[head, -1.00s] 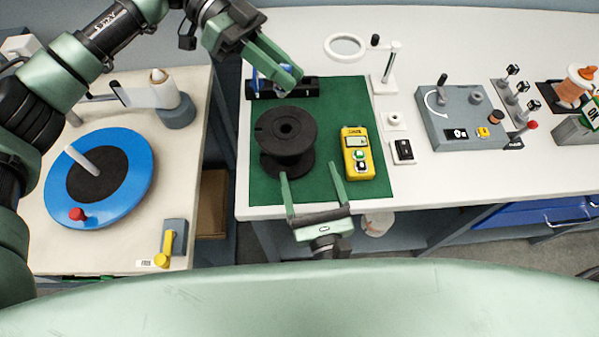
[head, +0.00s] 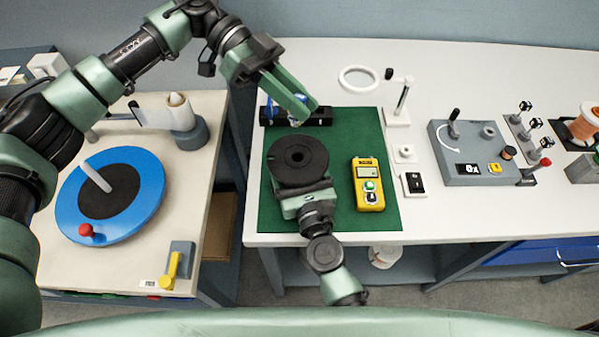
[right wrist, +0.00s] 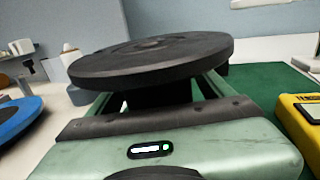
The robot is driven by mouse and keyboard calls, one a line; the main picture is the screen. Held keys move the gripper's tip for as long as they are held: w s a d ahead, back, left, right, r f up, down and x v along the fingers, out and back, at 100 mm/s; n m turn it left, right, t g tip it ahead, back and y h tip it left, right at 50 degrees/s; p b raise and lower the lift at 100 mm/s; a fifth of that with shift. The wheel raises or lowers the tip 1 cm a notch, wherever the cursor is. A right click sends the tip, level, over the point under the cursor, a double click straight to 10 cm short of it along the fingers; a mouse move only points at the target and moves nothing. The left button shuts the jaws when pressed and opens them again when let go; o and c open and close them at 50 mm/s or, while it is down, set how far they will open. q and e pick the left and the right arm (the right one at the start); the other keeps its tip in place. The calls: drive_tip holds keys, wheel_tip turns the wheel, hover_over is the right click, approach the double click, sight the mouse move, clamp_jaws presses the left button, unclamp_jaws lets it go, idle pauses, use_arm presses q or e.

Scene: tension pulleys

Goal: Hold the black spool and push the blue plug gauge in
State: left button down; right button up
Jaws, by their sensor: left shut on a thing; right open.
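The black spool (head: 298,157) stands upright on the green mat (head: 335,190); its top flange also fills the upper middle of the right wrist view (right wrist: 150,58). My right gripper (head: 308,197) is at the spool's near side. In the right wrist view its open fingers (right wrist: 160,98) reach under the top flange, one on each side of the core; their tips are hidden. My left gripper (head: 306,112) is shut on the blue plug gauge (head: 298,100) at the black holder block (head: 322,116), behind the spool. The fingers cover most of the gauge.
A yellow meter (head: 368,185) lies right of the spool. A blue turntable (head: 145,205) is on the left bench. A gap separates the benches.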

sight(297, 138)
drive_tip(key=shift+w+a, duration=0.1)
drive_tip(key=shift+w, duration=0.2)
drive_tip(key=c, duration=1.7)
use_arm(q)
drive_tip(key=shift+s+f+t, duration=0.15)
drive_tip(key=shift+f+t, duration=0.25)
drive_tip(key=shift+f, duration=0.05)
use_arm(e)
drive_tip(key=shift+o, duration=0.2)
use_arm(q)
drive_tip(key=shift+s+a+f+m+t+h, duration=0.2)
drive_tip(key=shift+f+m+t+h, duration=0.1)
drive_tip(key=shift+f+t+h, duration=0.35)
drive_tip(key=shift+w+f, duration=0.1)
drive_tip(key=shift+f, duration=3.2)
